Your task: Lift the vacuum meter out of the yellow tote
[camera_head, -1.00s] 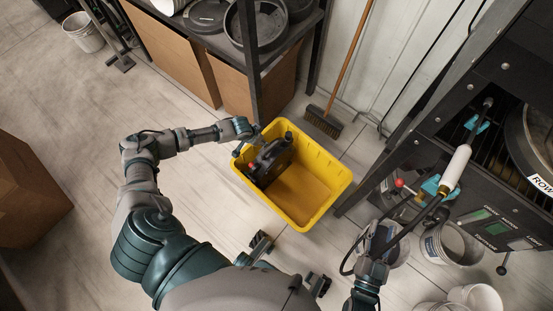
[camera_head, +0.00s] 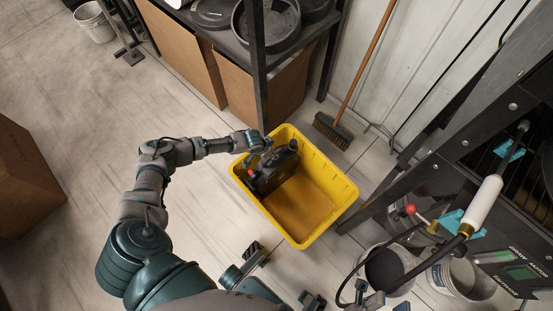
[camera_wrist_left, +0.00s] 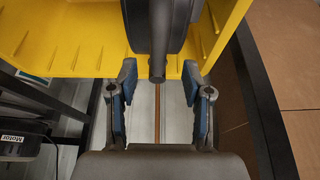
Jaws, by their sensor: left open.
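The yellow tote (camera_head: 335,190) stands on the floor in the head view. The dark vacuum meter (camera_head: 274,170) sits inside it, toward its upper-left end. My left gripper (camera_head: 262,143) is at the tote's upper-left rim, close to the meter. In the left wrist view, my left gripper (camera_wrist_left: 158,78) is open, and a dark rounded part of the meter (camera_wrist_left: 160,22) with a short stem lies ahead, between the fingertips' lines. No grip on it shows. My right gripper (camera_head: 380,299) is at the bottom edge, partly cut off; its finger opening is unclear.
A black shelf post (camera_head: 257,70) rises close behind my left gripper. A broom (camera_head: 333,128) leans behind the tote. The black machine stand (camera_head: 400,185) and grey buckets (camera_head: 388,268) are to the right. Open floor (camera_head: 90,150) lies to the left.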

